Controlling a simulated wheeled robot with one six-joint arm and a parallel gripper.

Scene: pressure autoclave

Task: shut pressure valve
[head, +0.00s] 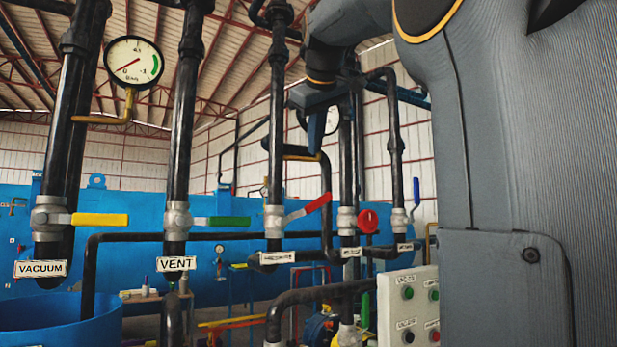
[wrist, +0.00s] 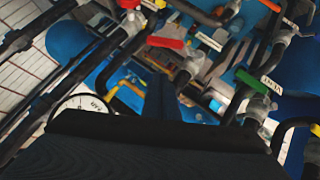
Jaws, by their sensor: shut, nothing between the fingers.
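The pressure valve is a silver valve body (head: 275,220) on a black vertical pipe, with a red lever handle (head: 309,209). The handle slants up to the right, neither level nor in line with the pipe. A white label (head: 277,257), apparently reading PRESSURE, is below it. In the wrist view the red handle (wrist: 165,43) lies just beyond my fingertips. My gripper (head: 316,145) points down above the handle, with a visible gap between them in the head view. It is shut and empty. Its dark blue fingers also show in the wrist view (wrist: 161,88).
The vent valve's green handle (head: 222,222) and the vacuum valve's yellow handle (head: 99,219) are to the left. A red round knob (head: 367,221) and blue lever (head: 416,191) are to the right. A gauge (head: 133,63) hangs upper left. A button panel (head: 409,305) stands lower right.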

